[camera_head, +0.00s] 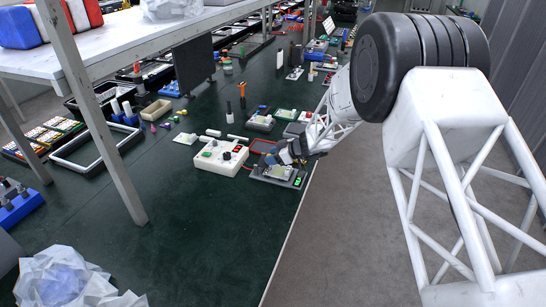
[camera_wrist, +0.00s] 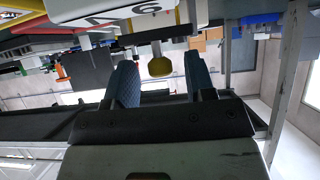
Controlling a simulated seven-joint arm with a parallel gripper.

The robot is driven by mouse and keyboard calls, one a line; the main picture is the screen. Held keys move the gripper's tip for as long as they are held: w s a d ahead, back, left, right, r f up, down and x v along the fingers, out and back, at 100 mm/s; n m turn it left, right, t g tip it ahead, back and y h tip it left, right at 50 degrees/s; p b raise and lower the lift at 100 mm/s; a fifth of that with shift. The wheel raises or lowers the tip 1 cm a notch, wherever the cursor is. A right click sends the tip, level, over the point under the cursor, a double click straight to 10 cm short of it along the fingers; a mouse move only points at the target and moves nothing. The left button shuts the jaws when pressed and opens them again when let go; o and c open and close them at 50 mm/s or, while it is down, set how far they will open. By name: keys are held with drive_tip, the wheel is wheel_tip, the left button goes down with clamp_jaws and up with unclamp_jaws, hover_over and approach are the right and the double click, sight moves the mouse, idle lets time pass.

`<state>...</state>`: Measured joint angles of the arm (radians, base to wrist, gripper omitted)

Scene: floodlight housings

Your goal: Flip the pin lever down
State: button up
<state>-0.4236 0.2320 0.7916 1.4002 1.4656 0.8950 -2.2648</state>
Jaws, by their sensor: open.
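My gripper (camera_head: 270,159) is low over a dark grey fixture (camera_head: 289,183) with a pale plate and a small green display, near the table's right edge. In the wrist view my gripper (camera_wrist: 159,78) shows two blue padded fingers, apart, with nothing clearly held. I cannot make out the pin lever for certain; my gripper hides part of the fixture in the head view.
A white control box (camera_head: 212,165) with a black knob and red display stands just left of the fixture. A red-rimmed tray (camera_head: 262,146) lies behind it. Small parts crowd the table farther back. The green tabletop (camera_head: 205,235) in front is clear. A grey shelf post (camera_head: 98,130) stands at left.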

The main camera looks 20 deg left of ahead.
drive_tip(key=shift+v, duration=3.85)
drive_tip(key=shift+s+d+r, duration=0.15)
drive_tip(key=shift+d+r, duration=0.2)
drive_tip(key=shift+r, duration=0.05)
drive_tip(key=s+d+r+m+h, duration=0.5)
drive_tip(key=s+d+r+m, duration=0.2)
drive_tip(key=s+d+r, duration=1.25)
drive_tip(key=s+d+r+m+t+h, duration=0.1)
drive_tip(key=s+d+m, duration=0.4)
drive_tip(key=s+d, duration=0.6)
drive_tip(key=s+d+r+m+t+h, duration=0.1)
drive_tip(key=s+d+r+m+h, duration=0.2)
drive_tip(key=s+d, duration=0.9)
drive_tip(key=s+m+h, duration=0.2)
drive_tip(key=s+m, duration=0.1)
drive_tip(key=s, duration=0.1)
drive_tip(key=shift+t+h, duration=0.3)
drive_tip(key=shift+h, duration=0.1)
